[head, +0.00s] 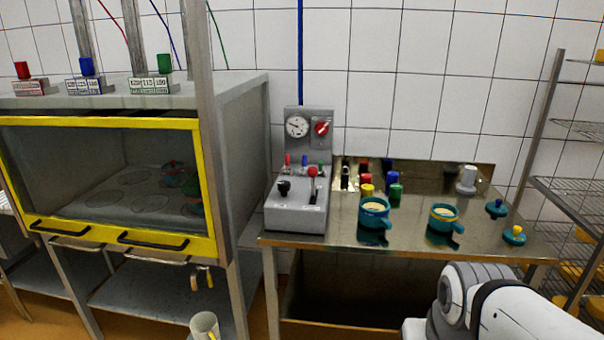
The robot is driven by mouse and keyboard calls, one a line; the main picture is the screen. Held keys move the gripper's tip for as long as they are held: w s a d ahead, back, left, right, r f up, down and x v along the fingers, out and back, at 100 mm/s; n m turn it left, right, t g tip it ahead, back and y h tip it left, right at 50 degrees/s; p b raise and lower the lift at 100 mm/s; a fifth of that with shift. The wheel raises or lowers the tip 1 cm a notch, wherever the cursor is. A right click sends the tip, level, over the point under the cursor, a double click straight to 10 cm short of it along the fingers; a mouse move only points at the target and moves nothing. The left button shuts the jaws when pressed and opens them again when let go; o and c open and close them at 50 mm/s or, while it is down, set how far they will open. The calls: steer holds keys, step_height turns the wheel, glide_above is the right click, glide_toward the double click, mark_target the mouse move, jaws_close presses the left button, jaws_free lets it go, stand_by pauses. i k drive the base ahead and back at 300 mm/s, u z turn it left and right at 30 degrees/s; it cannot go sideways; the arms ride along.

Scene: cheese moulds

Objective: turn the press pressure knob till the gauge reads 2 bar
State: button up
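The round white pressure gauge (297,126) is on the upright grey panel at the back of the control console (296,215). Its face is too small for me to read the value under the needle. The press (236,150), a grey cabinet with a yellow-framed clear guard, stands left of the console. My gripper is out of view; only a white and grey part of my arm shows at the bottom right.
On the steel table (410,220) stand two teal moulds (374,213), coloured pieces and two teal lids. A rack (570,190) is at the right. A pale cup (204,325) is low in front.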

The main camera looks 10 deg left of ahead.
mark_target(283, 186)
steer(key=u, duration=0.55)
steer(key=i, duration=0.7)
steer(key=u, duration=0.35)
steer(key=i, duration=1.3)
steer(key=z, duration=0.8)
steer(key=k, duration=0.9)
steer(key=z, duration=0.15)
steer(key=i, duration=0.9)
steer(key=u, duration=0.05)
